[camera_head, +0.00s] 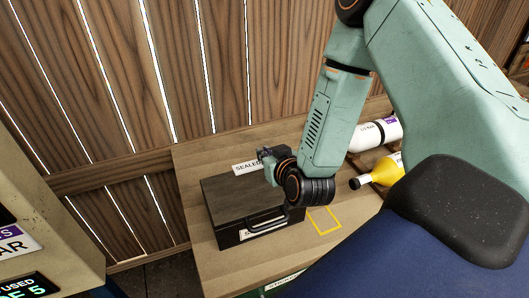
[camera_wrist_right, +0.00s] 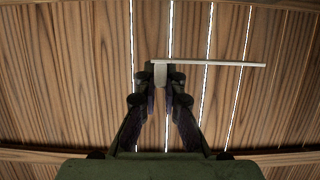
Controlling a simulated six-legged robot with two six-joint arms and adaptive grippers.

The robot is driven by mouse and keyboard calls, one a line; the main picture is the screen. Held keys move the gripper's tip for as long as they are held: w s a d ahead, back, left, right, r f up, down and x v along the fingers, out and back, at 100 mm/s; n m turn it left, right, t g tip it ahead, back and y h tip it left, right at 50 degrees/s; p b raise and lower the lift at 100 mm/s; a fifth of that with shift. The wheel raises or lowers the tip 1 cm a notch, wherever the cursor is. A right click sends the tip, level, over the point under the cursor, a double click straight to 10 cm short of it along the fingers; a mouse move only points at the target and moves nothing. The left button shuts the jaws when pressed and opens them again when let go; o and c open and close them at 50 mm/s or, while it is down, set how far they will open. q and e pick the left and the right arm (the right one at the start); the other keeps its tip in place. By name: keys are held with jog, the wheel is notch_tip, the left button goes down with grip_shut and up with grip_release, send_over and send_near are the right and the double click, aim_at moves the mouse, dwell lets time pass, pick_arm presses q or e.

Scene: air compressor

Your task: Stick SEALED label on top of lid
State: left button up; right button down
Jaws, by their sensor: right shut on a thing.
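A black box (camera_head: 235,196) with a closed lid and a front handle sits on the wooden table. A white SEALED label (camera_head: 246,168) shows at the back edge of the lid; in the right wrist view the label (camera_wrist_right: 215,64) is a thin, edge-on white strip. My right gripper (camera_head: 264,154) is shut on the label at one end, over the back right part of the lid. The wrist view shows its fingertips (camera_wrist_right: 160,76) closed together on it. The gap between label and lid is hard to judge. My left gripper is out of view.
Another white label (camera_head: 262,229) is on the box's front, partly hidden by the handle. A yellow square outline (camera_head: 323,221) marks the table right of the box. A white cylinder (camera_head: 374,134) and a yellow bottle (camera_head: 384,171) lie farther right. A plank wall (camera_head: 235,60) stands behind.

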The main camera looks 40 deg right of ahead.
aim_at(265, 182)
jog(key=shift+d, duration=0.15)
jog(key=shift+w+f+b, duration=0.25)
jog(key=shift+f+b, duration=0.1)
jog(key=shift+f, duration=0.3)
jog(key=shift+a+f+b, duration=0.25)
jog(key=shift+f+b, duration=0.25)
jog(key=shift+f, duration=0.05)
jog(key=shift+s+f+b, duration=0.15)
jog(key=shift+f+b, duration=0.15)
jog(key=shift+f, duration=0.05)
jog(key=shift+d+f+b, duration=0.2)
jog(key=shift+f+b, duration=0.65)
jog(key=shift+f, duration=0.3)
jog(key=shift+a+f+b, duration=0.15)
jog(key=shift+f+b, duration=0.4)
jog(key=shift+f, duration=0.15)
jog(key=shift+s, duration=0.1)
